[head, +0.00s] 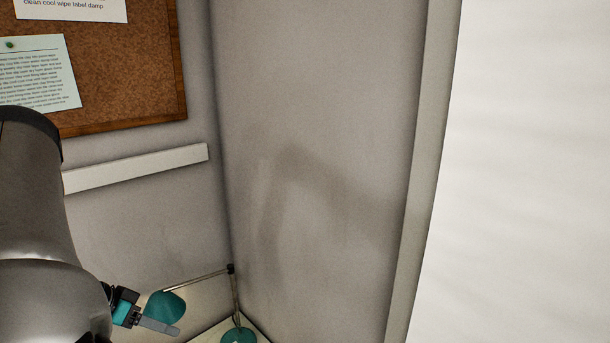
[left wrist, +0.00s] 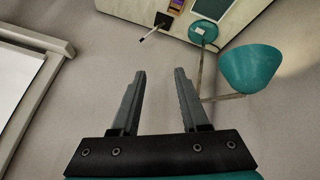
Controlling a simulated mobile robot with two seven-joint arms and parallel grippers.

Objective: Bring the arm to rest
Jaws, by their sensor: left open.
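My left arm (head: 35,225) comes in from the left edge of the head view, large and close. My left gripper (head: 160,326) shows low in that view, near a teal desk lamp. In the left wrist view the two fingers of the left gripper (left wrist: 160,85) stand apart with nothing between them. The gripper is open and empty. My right gripper is in neither view.
The teal lamp (head: 166,306) has its shade right behind the left fingers in the head view; its shade (left wrist: 250,68) is right of the fingers in the wrist view. A cork board (head: 130,70) hangs on the wall. A desk (left wrist: 145,8) lies beyond.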

